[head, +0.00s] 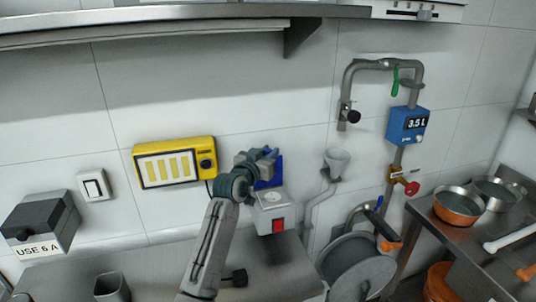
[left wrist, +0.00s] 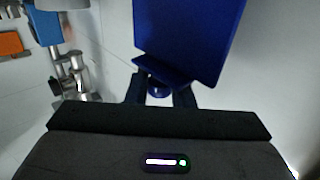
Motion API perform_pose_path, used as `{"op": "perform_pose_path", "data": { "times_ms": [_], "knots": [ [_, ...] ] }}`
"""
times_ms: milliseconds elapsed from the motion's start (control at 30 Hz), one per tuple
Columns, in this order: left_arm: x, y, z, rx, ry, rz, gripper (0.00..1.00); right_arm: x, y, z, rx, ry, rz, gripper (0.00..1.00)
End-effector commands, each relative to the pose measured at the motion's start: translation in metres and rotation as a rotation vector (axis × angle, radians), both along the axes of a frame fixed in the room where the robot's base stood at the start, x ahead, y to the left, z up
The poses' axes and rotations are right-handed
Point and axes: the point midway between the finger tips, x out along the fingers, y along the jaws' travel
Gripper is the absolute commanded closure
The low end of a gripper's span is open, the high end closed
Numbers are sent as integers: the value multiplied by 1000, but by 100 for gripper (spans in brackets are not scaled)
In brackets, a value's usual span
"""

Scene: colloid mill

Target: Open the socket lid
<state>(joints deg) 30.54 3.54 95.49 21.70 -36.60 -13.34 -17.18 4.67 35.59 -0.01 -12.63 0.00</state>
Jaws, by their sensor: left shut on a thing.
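The socket box (head: 274,215) is a grey box on the wall side of the counter, with a white round socket (head: 271,196) on its top and a red switch on its front. Its blue lid (head: 277,172) stands raised at the back, so the socket face shows. My left gripper (head: 265,158) is at the lid's upper left and partly covers it. In the left wrist view the lid (left wrist: 190,38) fills the upper middle, and the gripper's fingers (left wrist: 160,93) are shut on a small blue knob at its edge. The lid's hinge is hidden.
A yellow panel (head: 174,163) with a black knob is on the wall left of the lid. A grey hose reel (head: 357,268) and pipes stand to the right. A grey box labelled USE 6 A (head: 40,224) is at the left, with a grey cup (head: 112,287) on the counter.

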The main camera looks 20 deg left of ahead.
Motion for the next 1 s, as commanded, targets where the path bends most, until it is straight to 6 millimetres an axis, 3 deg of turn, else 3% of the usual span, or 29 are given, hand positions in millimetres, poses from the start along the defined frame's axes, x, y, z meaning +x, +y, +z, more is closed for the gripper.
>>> {"op": "perform_pose_path", "data": {
  "times_ms": [100, 300, 767, 800, 900, 1000],
  "knots": [
    [-6, -4, -8, 31, -49, -1, 100, 1, -1, -22, -1, -2, 0, 64],
    [-16, -11, -8, 85, -129, -1, 100, 1, -1, -46, -1, -1, 0, 64],
    [-20, -13, -3, 110, -162, 0, 100, 0, 2, -51, 2, 0, -1, 64],
    [-20, -13, -3, 110, -162, 0, 77, 0, 2, -51, 2, 0, -1, 64],
    [-20, -13, -3, 110, -162, 0, 59, 0, 3, -51, 3, 0, -2, 64],
    [-20, -13, -3, 110, -162, 0, 59, 0, 4, -51, 4, 0, -2, 64]
  ]
}}
